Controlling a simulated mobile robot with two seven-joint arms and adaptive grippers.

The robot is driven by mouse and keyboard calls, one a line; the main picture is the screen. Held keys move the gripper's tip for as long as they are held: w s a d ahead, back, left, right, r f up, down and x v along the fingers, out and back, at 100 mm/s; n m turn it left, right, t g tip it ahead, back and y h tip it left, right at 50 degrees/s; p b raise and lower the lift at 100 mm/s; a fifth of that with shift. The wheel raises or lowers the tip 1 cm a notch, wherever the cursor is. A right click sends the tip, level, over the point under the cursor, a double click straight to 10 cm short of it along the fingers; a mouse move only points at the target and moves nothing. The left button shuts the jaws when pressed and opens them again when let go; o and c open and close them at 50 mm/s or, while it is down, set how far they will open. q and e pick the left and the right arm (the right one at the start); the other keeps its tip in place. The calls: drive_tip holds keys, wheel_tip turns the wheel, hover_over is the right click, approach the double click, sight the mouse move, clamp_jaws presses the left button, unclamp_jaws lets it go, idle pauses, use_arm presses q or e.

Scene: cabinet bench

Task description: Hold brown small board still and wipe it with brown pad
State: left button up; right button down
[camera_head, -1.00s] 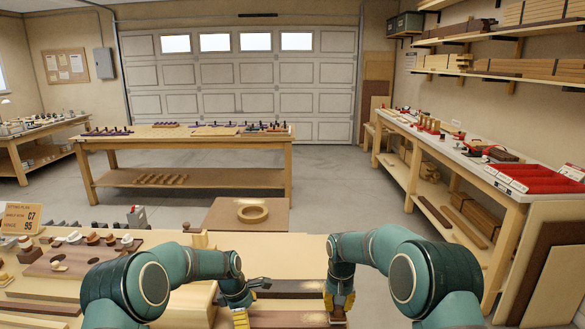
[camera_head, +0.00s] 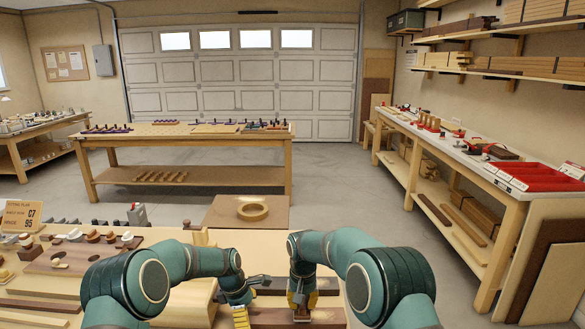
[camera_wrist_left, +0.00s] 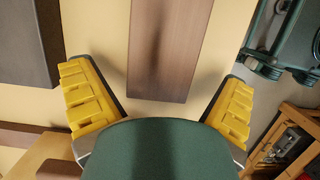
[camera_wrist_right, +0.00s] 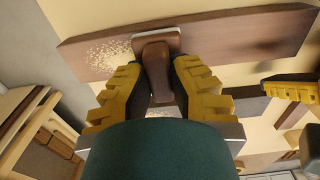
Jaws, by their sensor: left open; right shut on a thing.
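The brown small board (camera_head: 330,316) lies flat on the bench top near the front edge. Its end shows between the fingers in the left wrist view (camera_wrist_left: 168,50). My left gripper (camera_wrist_left: 158,108) is open, with one finger on each side of that end and visible gaps. My right gripper (camera_head: 302,302) is shut on the brown pad (camera_wrist_right: 155,62), whose flat base appears to rest on the board. A pale speckled patch (camera_wrist_right: 108,58) lies on the board beside the pad in the right wrist view. My left gripper shows at the right there.
Another dark board (camera_head: 285,284) lies just behind on the bench. A pale wooden block (camera_head: 190,305) stands to the left, with brown boards and small knobbed pieces farther left.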

use_arm(q)
drive_tip(key=shift+d, duration=0.1)
use_arm(e)
drive_tip(key=d, duration=1)
drive_tip(key=shift+d, duration=0.15)
use_arm(q)
drive_tip(key=c, duration=1.2)
